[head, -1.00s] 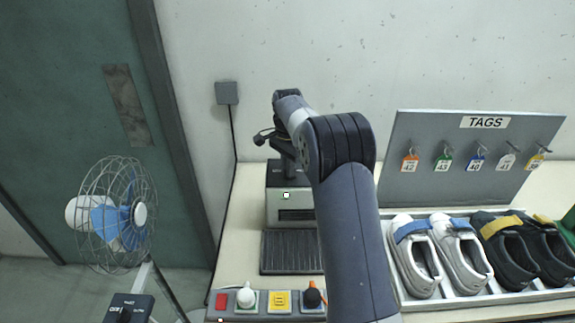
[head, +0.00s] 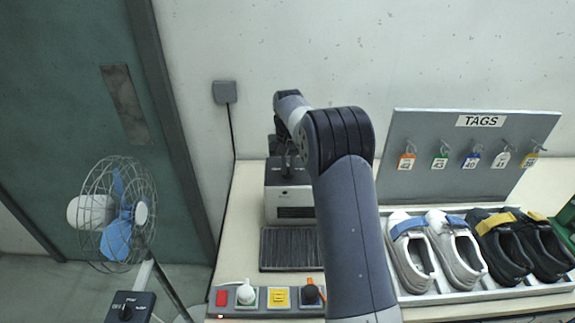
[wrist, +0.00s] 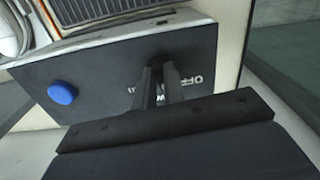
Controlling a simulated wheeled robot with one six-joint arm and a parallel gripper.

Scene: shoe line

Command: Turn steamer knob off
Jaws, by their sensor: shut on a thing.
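The steamer (head: 290,204) is a grey box with a dark top at the back of the bench, left of my arm in the head view. Its dark top panel (wrist: 105,78) fills the middle of the wrist view, with a blue round button (wrist: 62,92) and upside-down white lettering reading OFF at one side. My gripper (wrist: 156,76) is over this panel, its two fingers shut on the dark steamer knob beside the lettering. The fingers cover most of the knob, so its pointer direction is hidden. In the head view my gripper is mostly hidden behind the wrist.
A dark ribbed mat (head: 290,249) lies before the steamer. A shoe tray (head: 455,296) and tags board (head: 400,172) stand right. A wire-caged fan (head: 118,215) stands left, off the bench.

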